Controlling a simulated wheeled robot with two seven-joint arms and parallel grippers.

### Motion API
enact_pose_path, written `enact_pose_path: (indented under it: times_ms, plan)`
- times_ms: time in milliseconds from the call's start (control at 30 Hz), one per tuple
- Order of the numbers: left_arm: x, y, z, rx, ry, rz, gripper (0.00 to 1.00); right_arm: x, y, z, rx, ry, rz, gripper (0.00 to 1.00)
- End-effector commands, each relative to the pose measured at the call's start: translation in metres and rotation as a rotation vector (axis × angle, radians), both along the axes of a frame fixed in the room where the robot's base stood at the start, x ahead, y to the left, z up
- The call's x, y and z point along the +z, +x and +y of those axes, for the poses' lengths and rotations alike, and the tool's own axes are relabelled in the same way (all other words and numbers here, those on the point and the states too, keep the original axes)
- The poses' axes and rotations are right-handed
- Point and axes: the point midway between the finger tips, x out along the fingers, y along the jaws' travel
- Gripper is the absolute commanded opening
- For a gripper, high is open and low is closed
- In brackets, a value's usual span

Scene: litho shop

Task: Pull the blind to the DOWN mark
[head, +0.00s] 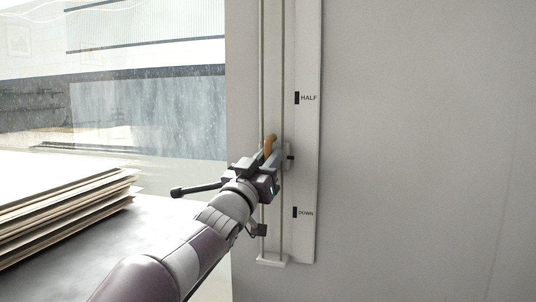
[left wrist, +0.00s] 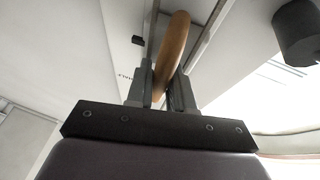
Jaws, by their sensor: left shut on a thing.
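A pale board (head: 308,180) on the wall carries two upright rails (head: 262,60) and two black marks. The HALF mark (head: 297,98) is higher up; the DOWN mark (head: 295,212) is near the board's lower end. My left gripper (head: 271,160) is shut on a tan wooden handle (head: 269,146) at the rails. The handle also shows between the two fingers of my left gripper (left wrist: 162,92) in the left wrist view (left wrist: 174,48). A small slider with a dark tip (head: 290,157) beside the gripper sits between HALF and DOWN, about midway. My right gripper is not in view.
A white end piece (head: 272,261) closes the rails at the bottom. A stack of boards (head: 60,205) lies on a dark table (head: 110,245) at the left, below a window (head: 150,110). The grey wall (head: 430,150) at the right is bare.

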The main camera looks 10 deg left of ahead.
Motion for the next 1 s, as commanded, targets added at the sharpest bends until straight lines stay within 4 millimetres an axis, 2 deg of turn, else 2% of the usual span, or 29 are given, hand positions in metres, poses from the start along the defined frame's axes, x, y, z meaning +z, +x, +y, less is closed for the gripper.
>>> enact_pose_path:
  times_ms: [33, 100, 300, 400, 600, 1000]
  plan:
    - [-0.038, 0.002, 0.000, 0.001, 0.001, 0.012, 0.00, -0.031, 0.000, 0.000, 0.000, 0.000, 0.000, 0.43]
    - [-0.058, 0.002, 0.000, 0.001, 0.000, 0.012, 0.00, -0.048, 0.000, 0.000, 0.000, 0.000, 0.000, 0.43]
    - [-0.104, 0.001, 0.000, 0.001, 0.001, 0.010, 0.00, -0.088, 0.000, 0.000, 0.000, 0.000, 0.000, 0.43]
    - [-0.119, 0.001, 0.000, 0.001, 0.002, 0.009, 0.00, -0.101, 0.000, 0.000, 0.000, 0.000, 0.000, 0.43]
    - [-0.136, 0.001, 0.000, 0.001, 0.001, 0.007, 0.00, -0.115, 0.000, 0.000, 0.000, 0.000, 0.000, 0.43]
    - [-0.141, 0.001, 0.000, 0.001, 0.001, 0.010, 0.00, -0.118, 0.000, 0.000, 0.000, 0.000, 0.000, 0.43]
